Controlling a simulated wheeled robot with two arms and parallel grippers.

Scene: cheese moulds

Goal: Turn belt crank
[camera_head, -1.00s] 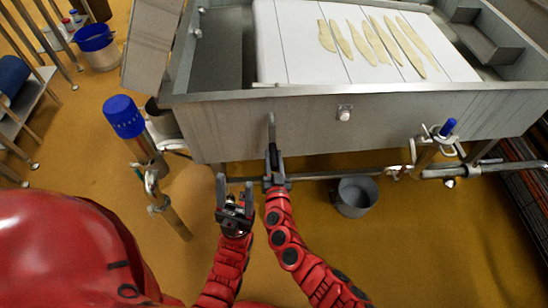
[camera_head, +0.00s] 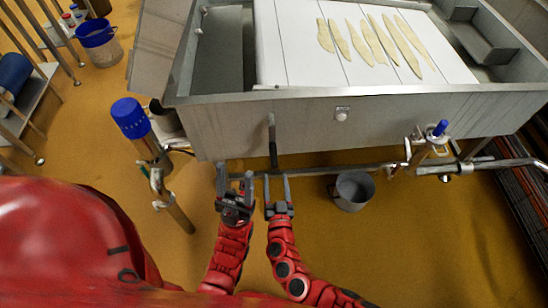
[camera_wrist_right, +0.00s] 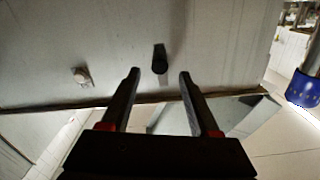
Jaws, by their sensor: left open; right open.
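The belt crank (camera_head: 272,148) is a grey arm with a dark handle on the front wall of the steel vat (camera_head: 220,125). It hangs down. In the right wrist view the dark crank handle (camera_wrist_right: 160,60) points towards the camera, beyond and between the fingertips. My right gripper (camera_head: 278,184) is open and empty, just below the crank in the head view; its two fingers also show in the wrist view (camera_wrist_right: 158,75). My left gripper (camera_head: 235,175) is open and empty, to the left of the right one and lower left of the crank.
A white round knob (camera_head: 341,114) sits on the vat wall right of the crank. A pipe (camera_head: 320,171) runs low along the vat. A grey bucket (camera_head: 352,190) stands at right. A blue-capped post (camera_head: 130,117) stands at left. Strips lie on the white belt (camera_head: 290,60).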

